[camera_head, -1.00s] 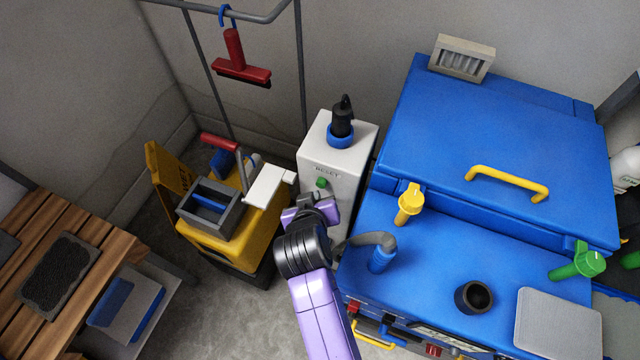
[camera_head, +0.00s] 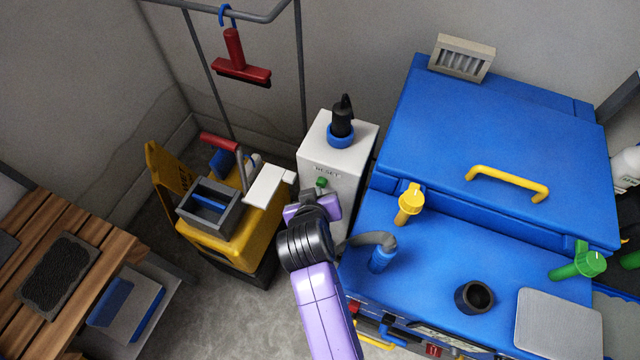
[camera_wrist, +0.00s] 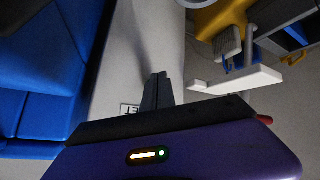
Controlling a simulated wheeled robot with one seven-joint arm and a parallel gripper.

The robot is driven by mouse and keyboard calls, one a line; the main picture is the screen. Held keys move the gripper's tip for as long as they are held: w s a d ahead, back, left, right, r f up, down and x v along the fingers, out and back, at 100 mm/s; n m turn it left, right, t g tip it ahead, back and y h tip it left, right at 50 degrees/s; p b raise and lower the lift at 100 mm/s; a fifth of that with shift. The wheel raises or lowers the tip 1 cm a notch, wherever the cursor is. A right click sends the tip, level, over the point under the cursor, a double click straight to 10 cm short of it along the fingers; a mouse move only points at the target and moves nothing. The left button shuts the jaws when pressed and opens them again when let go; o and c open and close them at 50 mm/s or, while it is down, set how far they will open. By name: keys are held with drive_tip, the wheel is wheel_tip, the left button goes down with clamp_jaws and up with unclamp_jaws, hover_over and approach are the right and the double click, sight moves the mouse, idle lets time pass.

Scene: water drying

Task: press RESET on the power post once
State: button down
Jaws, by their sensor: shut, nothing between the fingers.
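The white power post (camera_head: 345,155) stands left of the blue machine, with the word RESET on its front face. The green RESET button (camera_head: 321,182) shows on that face just below the word. My gripper (camera_head: 319,194) is right in front of the button and overlaps its lower edge; I cannot tell whether it touches. In the wrist view my shut, empty fingers (camera_wrist: 158,90) point at the pale face of the post (camera_wrist: 140,45). Part of the RESET label (camera_wrist: 130,109) shows beside them, and the button is hidden there.
The blue machine (camera_head: 430,250) is close on the right, with a blue-ended grey hose (camera_head: 381,258) near my arm. A yellow mop cart (camera_head: 215,245) with a white plate (camera_head: 265,186) stands to the left. A black plug-like part (camera_head: 342,118) sits on top of the post.

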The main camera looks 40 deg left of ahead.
drive_tip(key=shift+w, duration=0.3)
idle(0.5)
drive_tip(key=shift+s, duration=0.1)
drive_tip(key=shift+s+d+p, duration=0.15)
drive_tip(key=shift+s+p, duration=0.3)
drive_tip(key=shift+s, duration=0.35)
drive_tip(key=shift+s+d+p, duration=0.2)
drive_tip(key=shift+s+p, duration=0.1)
drive_tip(key=shift+s, duration=0.5)
drive_tip(key=shift+s+d+p, duration=0.2)
drive_tip(key=shift+s+p, duration=0.15)
drive_tip(key=shift+s, duration=0.5)
drive_tip(key=shift+s+d+p, duration=0.2)
drive_tip(key=shift+s+p, duration=0.1)
drive_tip(key=shift+s, duration=0.5)
